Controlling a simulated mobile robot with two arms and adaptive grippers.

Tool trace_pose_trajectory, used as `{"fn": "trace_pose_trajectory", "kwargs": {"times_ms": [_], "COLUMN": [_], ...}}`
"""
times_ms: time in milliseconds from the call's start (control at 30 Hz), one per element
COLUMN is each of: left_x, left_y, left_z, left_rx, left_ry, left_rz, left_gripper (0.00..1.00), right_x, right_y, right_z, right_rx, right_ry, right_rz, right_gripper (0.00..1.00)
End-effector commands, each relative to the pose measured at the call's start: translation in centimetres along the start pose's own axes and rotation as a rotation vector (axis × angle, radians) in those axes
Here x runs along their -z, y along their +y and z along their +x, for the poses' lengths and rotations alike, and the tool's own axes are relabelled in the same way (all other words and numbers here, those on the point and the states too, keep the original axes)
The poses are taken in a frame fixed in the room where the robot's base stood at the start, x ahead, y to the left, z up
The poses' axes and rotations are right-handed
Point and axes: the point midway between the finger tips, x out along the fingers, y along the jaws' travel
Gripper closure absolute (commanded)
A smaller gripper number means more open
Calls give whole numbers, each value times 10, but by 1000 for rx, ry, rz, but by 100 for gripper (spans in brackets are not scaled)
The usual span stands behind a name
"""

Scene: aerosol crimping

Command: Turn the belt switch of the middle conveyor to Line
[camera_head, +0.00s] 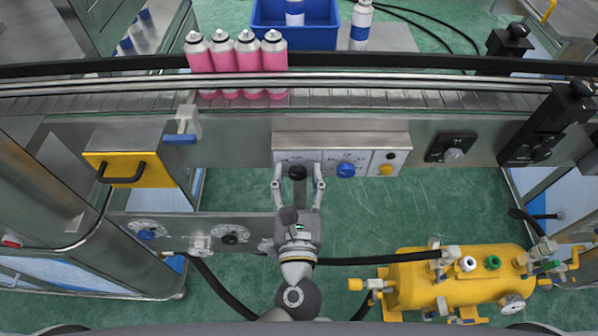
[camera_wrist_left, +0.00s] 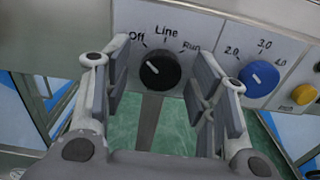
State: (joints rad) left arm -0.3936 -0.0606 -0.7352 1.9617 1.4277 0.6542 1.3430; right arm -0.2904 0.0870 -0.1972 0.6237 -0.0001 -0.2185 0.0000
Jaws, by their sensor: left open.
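The belt switch (camera_head: 298,172) is a black round knob on the left of a grey control panel (camera_head: 341,140) on the conveyor's front. In the left wrist view the knob (camera_wrist_left: 160,71) has Off, Line and Run printed around it, and its white mark points up-left toward Off. My left gripper (camera_head: 298,184) is open in front of the knob, with one finger on each side. In the left wrist view both fingers (camera_wrist_left: 162,82) stand apart from the knob with visible gaps. My right gripper does not show.
A blue dial (camera_head: 346,170) and a yellow button (camera_head: 386,170) sit right of the switch. Several pink cans (camera_head: 248,55) stand on the conveyor behind. A yellow tank (camera_head: 460,280) lies at the lower right, and a yellow box (camera_head: 130,169) is at the left.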

Motion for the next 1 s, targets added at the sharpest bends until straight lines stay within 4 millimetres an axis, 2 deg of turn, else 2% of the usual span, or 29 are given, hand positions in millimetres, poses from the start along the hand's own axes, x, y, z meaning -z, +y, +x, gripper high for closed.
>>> {"fn": "trace_pose_trajectory", "kwargs": {"times_ms": [67, 200, 400, 733, 1000], "left_x": [0, 0, 0, -2, -4], "left_y": [0, 0, 0, 0, 0], "left_z": [0, 0, 0, 0, 0], "left_rx": [0, 0, 0, 0, -1], "left_ry": [0, 0, 0, 0, 0], "left_rz": [0, 0, 0, 49, 222], "left_gripper": [49, 67, 92, 93, 93], "right_x": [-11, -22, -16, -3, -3], "right_y": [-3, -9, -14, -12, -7], "right_z": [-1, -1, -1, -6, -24], "right_rx": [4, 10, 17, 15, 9], "right_ry": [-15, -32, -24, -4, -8], "right_rz": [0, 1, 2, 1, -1], "right_gripper": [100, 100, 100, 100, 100]}}
